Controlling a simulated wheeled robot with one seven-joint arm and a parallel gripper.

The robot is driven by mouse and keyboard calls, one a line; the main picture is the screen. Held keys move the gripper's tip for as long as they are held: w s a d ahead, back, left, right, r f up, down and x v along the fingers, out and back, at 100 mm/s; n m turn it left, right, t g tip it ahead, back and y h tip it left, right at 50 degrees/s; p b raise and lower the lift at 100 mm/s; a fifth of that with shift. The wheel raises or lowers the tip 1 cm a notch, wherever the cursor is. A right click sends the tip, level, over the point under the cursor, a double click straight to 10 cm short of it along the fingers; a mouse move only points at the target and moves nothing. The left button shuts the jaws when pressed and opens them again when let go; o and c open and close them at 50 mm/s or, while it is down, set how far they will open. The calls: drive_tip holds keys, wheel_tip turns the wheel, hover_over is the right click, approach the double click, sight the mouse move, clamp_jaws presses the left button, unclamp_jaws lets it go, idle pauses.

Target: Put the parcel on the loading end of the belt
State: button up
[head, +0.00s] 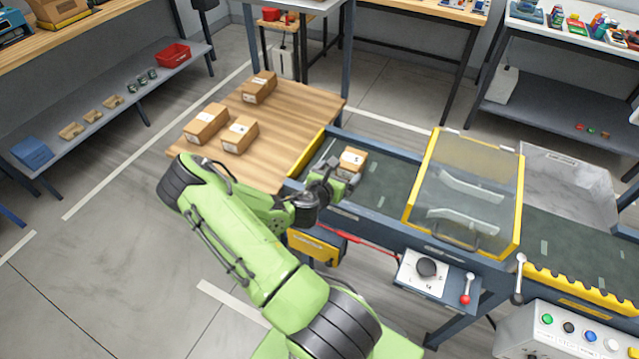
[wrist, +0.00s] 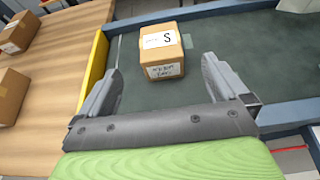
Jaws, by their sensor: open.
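A brown parcel (head: 352,161) with a white label rests on the dark green belt (head: 384,184), at the belt's left end near the wooden table. In the wrist view the parcel (wrist: 161,55) shows a label marked "S" and sits ahead of my gripper (wrist: 158,80). The fingers are spread apart with nothing between them, and the parcel lies beyond their tips. In the head view my gripper (head: 335,180) is just in front of the parcel, over the belt's near side, and partly overlaps it.
Several other parcels (head: 239,135) sit on the wooden table (head: 285,120) left of the belt. A yellow-framed clear guard (head: 468,190) covers the belt to the right. A control panel with a dial and a red-knobbed lever (head: 466,298) stands along the belt's near side.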

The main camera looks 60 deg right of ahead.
drive_tip(key=w+a+r+m+t+y, duration=0.1)
drive_tip(key=w+a+r+m+y, duration=0.2)
drive_tip(key=a+r+m+y, duration=0.5)
drive_tip(key=w+a+r+m+t+y, duration=0.1)
drive_tip(key=w+a+r+m, duration=0.3)
drive_tip(key=a+m, duration=0.75)
drive_tip(key=s+a+r+t+y, duration=0.1)
drive_tip(key=s+a+r+y, duration=0.1)
drive_tip(key=s+a+r, duration=0.4)
drive_tip(key=s+a+r+y, duration=0.2)
drive_tip(key=s+a+r, duration=0.4)
drive_tip(key=a, duration=0.7)
drive_tip(key=shift+s+r+t, duration=0.25)
drive_tip(key=shift+s+t, duration=0.15)
drive_tip(key=shift+s, duration=0.25)
